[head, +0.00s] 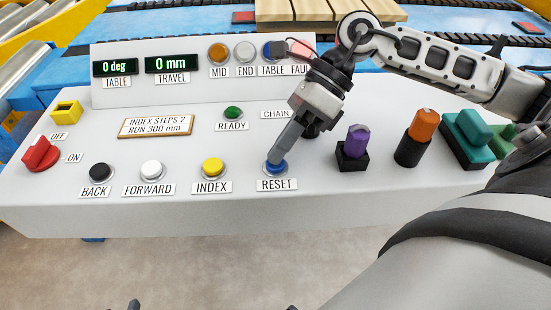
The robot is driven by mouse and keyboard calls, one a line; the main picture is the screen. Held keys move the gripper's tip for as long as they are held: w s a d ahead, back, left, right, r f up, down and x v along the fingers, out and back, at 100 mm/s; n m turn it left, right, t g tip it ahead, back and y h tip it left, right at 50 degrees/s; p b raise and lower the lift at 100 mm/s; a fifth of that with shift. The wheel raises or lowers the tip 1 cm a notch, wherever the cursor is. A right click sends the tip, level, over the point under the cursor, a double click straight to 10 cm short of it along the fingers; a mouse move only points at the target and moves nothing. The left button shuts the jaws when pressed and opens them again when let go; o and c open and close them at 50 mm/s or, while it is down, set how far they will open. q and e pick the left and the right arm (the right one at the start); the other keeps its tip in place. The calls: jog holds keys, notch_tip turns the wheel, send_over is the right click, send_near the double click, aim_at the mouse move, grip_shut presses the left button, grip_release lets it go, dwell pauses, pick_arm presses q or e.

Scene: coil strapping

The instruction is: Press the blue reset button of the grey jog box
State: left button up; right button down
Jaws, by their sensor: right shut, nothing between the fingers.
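The grey jog box (330,190) has a sloping panel. Its blue reset button (278,170) sits in a pale ring above the RESET label (277,184), at the right end of the front button row. My right gripper (274,160) is shut and empty, tilted, with its fingertips at the top of the blue button. The fingers cover part of the button. They look in contact with it, but I cannot tell how far it is pressed. My left gripper does not show.
Black back (98,172), white forward (152,169) and yellow index (212,168) buttons stand left of reset. A red switch (40,154) is at far left. Purple (357,141), orange (424,125) and teal (470,130) controls stand to the right. The displays read 0 deg and 0 mm.

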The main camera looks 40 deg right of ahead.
jog(key=shift+f, duration=0.2)
jog(key=shift+r, duration=0.1)
dwell(0.4)
jog(key=shift+r+p, duration=0.4)
jog(key=shift+r, duration=0.4)
jog(key=shift+r+p, duration=1.6)
jog(key=shift+r, duration=0.9)
